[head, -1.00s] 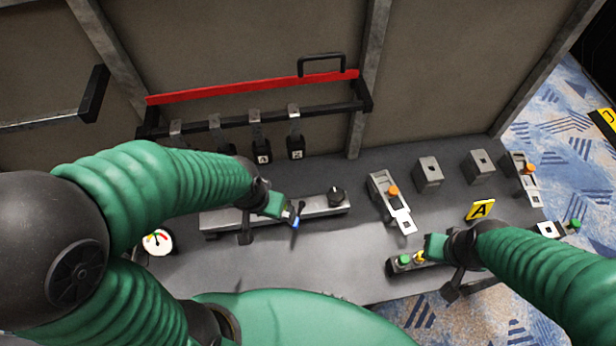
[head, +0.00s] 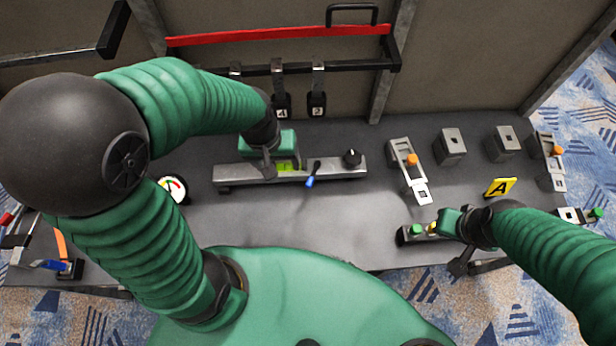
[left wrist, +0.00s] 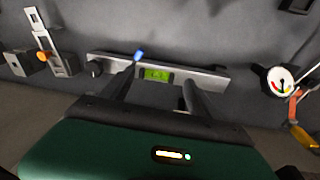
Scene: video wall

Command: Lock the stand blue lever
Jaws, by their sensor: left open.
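A small lever with a blue tip (head: 310,181) sits on a grey bar panel (head: 340,170) on the table and points toward me, slightly left. Its blue tip also shows in the left wrist view (left wrist: 138,56), by the tip of one finger; I cannot tell whether they touch. My left gripper (head: 283,166) is open and empty over the bar, just left of the lever. A green display (left wrist: 157,74) shows between its fingers. My right gripper (head: 442,224) is by a button box; its fingers are too unclear to judge. Another blue-handled part (head: 48,264) lies at the far left.
A round gauge (head: 173,189) stands left of the bar and a black knob (head: 352,157) at its right end. The button box (head: 410,234), latches and a yellow A sign (head: 500,187) are at right. The table middle is clear.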

